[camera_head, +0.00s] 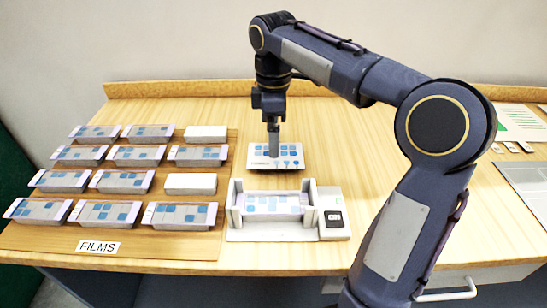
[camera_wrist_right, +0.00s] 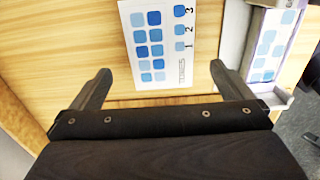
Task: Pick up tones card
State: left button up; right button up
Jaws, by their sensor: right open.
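A white card with blue squares, which I take as the tones card, lies flat on the wooden table (camera_head: 291,153); it also shows in the right wrist view (camera_wrist_right: 166,45), with the digits 1, 2, 3 along one side. Its small printed word is too blurred to read. My right gripper (camera_head: 274,151) points down over the card. In the right wrist view its two fingers (camera_wrist_right: 160,72) are spread wide, one on each side of the card, with nothing between them; contact with the table cannot be told. My left gripper is out of view.
Just in front of the card stands a grey holder (camera_head: 234,221) with a blue-squared strip inside and a black-faced unit (camera_head: 333,219). On the left, a wooden board (camera_head: 170,245) labelled FILMS bears several film trays (camera_head: 123,181) and two white blocks (camera_head: 190,184). Papers lie far right.

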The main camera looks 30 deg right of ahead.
notch_tip(320, 180, down, 5)
jog(key=shift+s+d+b, duration=0.1)
jog(key=shift+s+b, duration=0.05)
jog(key=shift+b, duration=0.9)
jog(key=c, duration=0.9)
